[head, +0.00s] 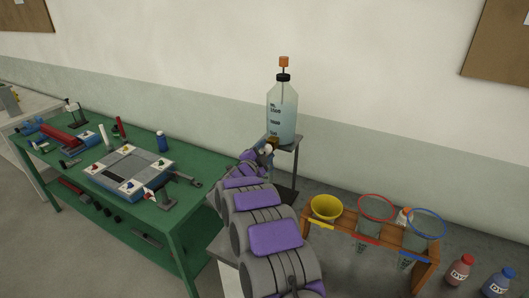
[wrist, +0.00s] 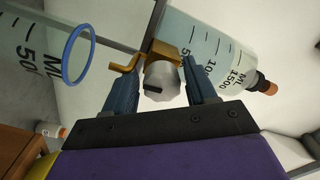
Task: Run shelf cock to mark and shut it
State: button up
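In the head view my arm covers most of the cock. I see no stream from the spout. The marked bottle (wrist: 215,50) fills the upper right there.
A wooden rack (head: 345,235) at right holds yellow-, red- (head: 376,207) and blue-rimmed (head: 427,223) vessels. A blue-rimmed vessel (wrist: 78,54) shows left of the spout. Red (head: 459,271) and blue (head: 498,283) bottles stand beyond the rack. A cluttered green table (head: 178,228) stands left.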

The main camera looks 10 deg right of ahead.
jog(key=shift+o, duration=0.6)
jog(key=v, duration=1.7)
jog(key=shift+s+a, duration=0.15)
